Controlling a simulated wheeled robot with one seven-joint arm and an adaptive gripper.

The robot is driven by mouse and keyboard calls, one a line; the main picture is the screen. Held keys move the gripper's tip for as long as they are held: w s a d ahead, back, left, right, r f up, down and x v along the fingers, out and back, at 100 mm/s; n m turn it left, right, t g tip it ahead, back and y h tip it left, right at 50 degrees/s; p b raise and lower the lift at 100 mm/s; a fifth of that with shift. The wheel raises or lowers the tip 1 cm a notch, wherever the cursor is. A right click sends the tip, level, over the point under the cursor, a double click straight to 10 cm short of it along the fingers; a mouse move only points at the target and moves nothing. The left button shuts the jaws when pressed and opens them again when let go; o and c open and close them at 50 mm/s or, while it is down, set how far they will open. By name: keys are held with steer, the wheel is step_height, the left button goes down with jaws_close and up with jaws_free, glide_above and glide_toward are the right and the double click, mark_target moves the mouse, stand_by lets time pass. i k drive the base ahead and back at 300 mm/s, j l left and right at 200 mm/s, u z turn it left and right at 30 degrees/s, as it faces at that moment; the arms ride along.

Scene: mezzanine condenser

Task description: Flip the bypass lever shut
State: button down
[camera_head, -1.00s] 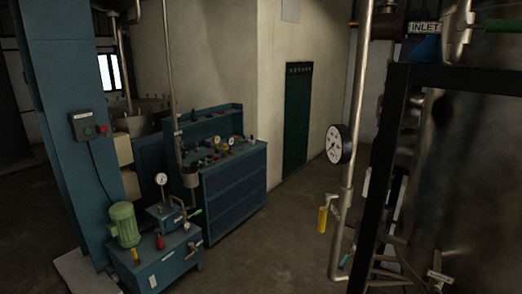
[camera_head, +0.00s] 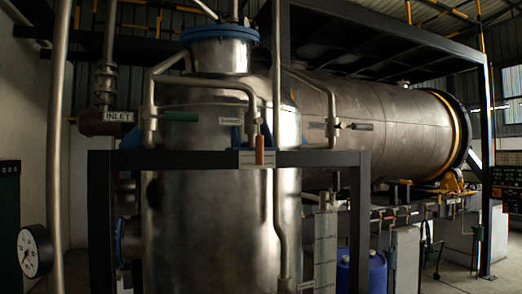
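A steel condenser vessel (camera_head: 215,205) stands in the middle of the view. Bent pipes with valve handles run around its upper part. An orange-red lever (camera_head: 259,150) hangs upright at the middle pipe. Small labels sit near the middle pipe (camera_head: 230,122) and the right one (camera_head: 316,125), too small to read surely. I cannot tell which lever is the bypass lever. My gripper is not in view.
A dark frame (camera_head: 230,159) stands in front of the vessel. An INLET label (camera_head: 119,117) marks the left pipe, and a round gauge (camera_head: 35,252) is at lower left. A large horizontal cylinder (camera_head: 385,115) lies behind. Blue drums (camera_head: 377,272) stand at lower right.

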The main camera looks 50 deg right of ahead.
mark_target(259, 139)
steer(key=z, duration=1.55)
